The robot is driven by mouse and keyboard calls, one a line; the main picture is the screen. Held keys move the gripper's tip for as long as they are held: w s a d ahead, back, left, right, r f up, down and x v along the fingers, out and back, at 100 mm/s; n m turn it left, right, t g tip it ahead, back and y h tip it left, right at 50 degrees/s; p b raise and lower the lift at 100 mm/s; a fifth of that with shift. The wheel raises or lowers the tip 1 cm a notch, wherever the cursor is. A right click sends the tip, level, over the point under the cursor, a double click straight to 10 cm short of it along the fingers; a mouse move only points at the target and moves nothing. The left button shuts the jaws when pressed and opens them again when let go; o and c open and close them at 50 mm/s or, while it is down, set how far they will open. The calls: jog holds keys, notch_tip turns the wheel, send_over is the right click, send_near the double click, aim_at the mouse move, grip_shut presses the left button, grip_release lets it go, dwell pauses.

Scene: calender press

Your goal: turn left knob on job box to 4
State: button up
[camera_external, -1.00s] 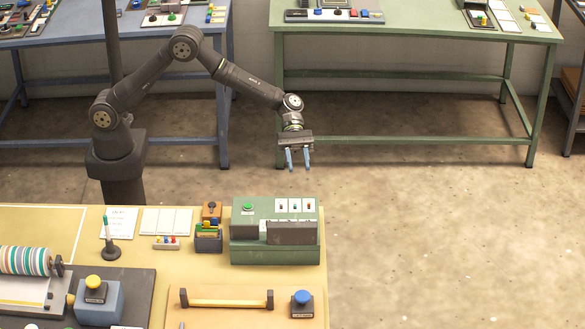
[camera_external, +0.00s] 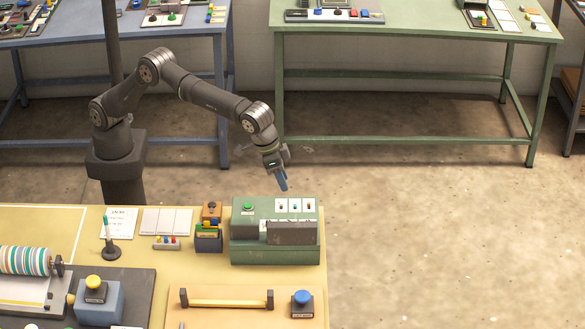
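A green box (camera_external: 275,249) stands at the back right of the near table and appears to be the job box. The left plate (camera_external: 281,206) is nearest the button; any knob setting is too small to read. A dark grey block (camera_external: 290,233) covers part of the box's front.
A yellow bar (camera_external: 226,302) and a blue button (camera_external: 302,299) lie in front. Open floor lies right of the table.

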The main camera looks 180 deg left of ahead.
jog(key=shift+m+g+y, duration=0.3)
jog(key=shift+m+y, duration=0.1)
jog(key=shift+y, duration=0.1)
jog(key=x, duration=1.5)
jog(key=shift+w+a+f, duration=0.25)
jog(key=shift+w+a, duration=0.15)
grip_shut()
